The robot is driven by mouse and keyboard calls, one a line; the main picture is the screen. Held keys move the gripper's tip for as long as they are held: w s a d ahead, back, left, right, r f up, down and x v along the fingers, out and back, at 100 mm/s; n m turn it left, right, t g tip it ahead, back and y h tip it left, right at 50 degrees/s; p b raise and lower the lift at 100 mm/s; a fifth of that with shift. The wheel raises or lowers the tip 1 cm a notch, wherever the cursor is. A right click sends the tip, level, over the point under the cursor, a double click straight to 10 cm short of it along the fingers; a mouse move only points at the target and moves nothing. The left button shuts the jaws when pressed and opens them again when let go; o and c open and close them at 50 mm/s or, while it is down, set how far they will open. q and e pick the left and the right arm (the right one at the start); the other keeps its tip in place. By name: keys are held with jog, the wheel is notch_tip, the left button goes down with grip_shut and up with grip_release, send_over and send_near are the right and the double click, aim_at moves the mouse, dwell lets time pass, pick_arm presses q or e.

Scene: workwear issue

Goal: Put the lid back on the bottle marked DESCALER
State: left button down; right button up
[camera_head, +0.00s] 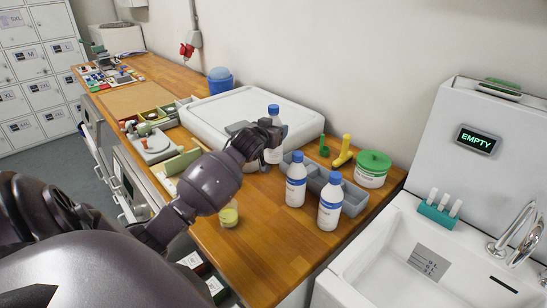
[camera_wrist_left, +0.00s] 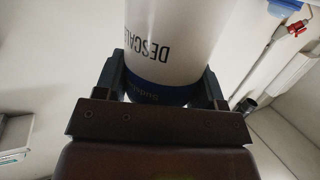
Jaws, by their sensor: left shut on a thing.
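My left gripper (camera_head: 241,136) reaches over the worktop in front of the white tray. I cannot tell whether the lid is seated. In the head view my arm and gripper hide most of this bottle; a white lower part (camera_head: 250,167) shows below them. My right gripper is not in view.
Two more blue-capped bottles, a left one (camera_head: 296,190) and a right one (camera_head: 329,213), stand by a grey divided caddy (camera_head: 354,196). A green-lidded tub (camera_head: 372,172) and small yellow-green jar (camera_head: 229,216) are nearby.

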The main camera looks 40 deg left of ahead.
aim_at(270, 159)
pick_arm(q)
notch_tip(270, 159, down, 6)
jog(key=shift+r, duration=0.1)
jog(key=shift+f, duration=2.1)
jog(key=shift+f, duration=0.15)
jog(key=shift+c, duration=1)
grip_release()
jog(key=shift+s, duration=0.1)
jog(key=v, duration=1.2)
